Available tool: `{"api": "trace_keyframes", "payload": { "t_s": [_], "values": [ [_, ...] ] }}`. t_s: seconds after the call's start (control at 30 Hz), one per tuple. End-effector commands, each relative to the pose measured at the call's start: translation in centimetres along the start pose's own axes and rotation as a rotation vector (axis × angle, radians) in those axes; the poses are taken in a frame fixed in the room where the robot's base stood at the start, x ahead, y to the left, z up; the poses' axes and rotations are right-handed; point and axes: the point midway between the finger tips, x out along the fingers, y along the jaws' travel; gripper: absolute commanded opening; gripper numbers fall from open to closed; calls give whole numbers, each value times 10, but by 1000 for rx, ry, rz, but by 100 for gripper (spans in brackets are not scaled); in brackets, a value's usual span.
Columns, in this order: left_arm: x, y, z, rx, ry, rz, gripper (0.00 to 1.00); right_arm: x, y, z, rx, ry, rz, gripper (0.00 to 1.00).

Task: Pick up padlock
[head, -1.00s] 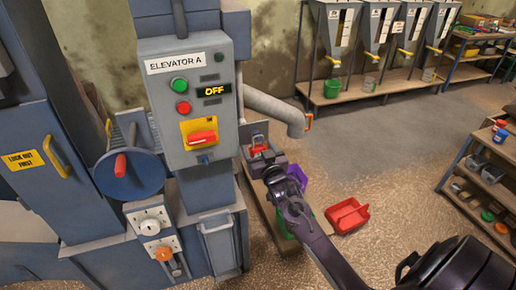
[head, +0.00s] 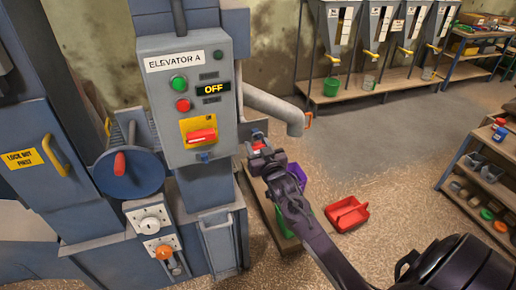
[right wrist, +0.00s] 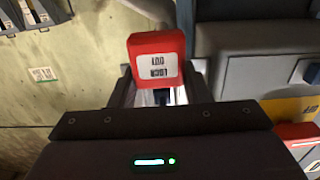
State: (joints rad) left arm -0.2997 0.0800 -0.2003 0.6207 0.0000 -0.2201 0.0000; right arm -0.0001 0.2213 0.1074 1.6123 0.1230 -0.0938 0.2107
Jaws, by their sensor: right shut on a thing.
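The red padlock (right wrist: 157,62) with a white label is held between the fingers of my right gripper (right wrist: 158,92) in the right wrist view; the label reads upside down. In the head view, the padlock (head: 258,147) is a small red patch at the tip of my right gripper (head: 262,157), just right of the grey control box. My right gripper is shut on it. The padlock's shackle cannot be made out clearly. My left gripper is not in view.
The Elevator A control box (head: 187,95) reads OFF and has a red switch handle (head: 202,136) on a yellow plate. A grey pipe (head: 275,110) passes behind my gripper.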

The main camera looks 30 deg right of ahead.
Motion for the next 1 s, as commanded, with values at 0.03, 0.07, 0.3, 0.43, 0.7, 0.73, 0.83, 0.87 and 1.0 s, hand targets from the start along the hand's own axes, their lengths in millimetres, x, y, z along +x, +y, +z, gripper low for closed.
{"api": "trace_keyframes", "payload": {
  "t_s": [0.03,0.07,0.3,0.43,0.7,0.73,0.83,0.87,1.0],
  "values": [
    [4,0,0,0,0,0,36,0,0,-4,0,4,0,18],
    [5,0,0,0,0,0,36,0,0,-6,0,6,0,18],
    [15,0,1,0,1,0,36,-35,0,-8,-1,0,-1,18],
    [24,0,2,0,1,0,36,-70,0,-6,0,-1,-1,18],
    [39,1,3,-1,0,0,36,-140,0,-7,0,-1,0,18],
    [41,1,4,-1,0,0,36,-145,0,-8,0,0,0,18],
    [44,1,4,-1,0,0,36,-161,0,-9,0,0,0,18],
    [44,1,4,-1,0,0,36,-164,0,-9,0,-1,0,18],
    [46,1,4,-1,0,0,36,-176,0,-10,-1,2,0,18]
  ]
}}
